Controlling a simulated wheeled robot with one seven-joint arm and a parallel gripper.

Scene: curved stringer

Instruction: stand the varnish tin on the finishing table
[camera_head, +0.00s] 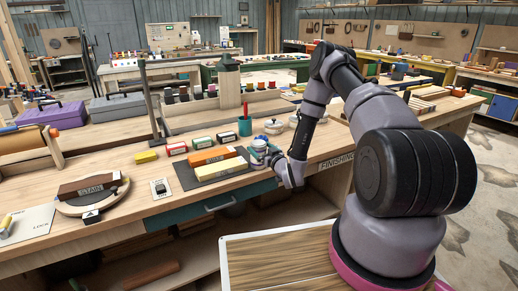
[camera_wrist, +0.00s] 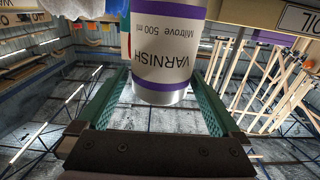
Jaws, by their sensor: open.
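The varnish tin (camera_wrist: 165,45) is a pale silver cylinder with purple bands and the word VARNISH. In the wrist view it appears upside down, between the two teal fingers of my gripper (camera_wrist: 160,85), with gaps at both sides. Its far end is cut off by the top edge.
Close by on the workbench (camera_head: 130,170) are a green cup (camera_head: 245,126), a pale round item (camera_head: 274,127) and yellow and orange blocks (camera_head: 216,165). A wood-topped surface (camera_head: 285,265) is in front.

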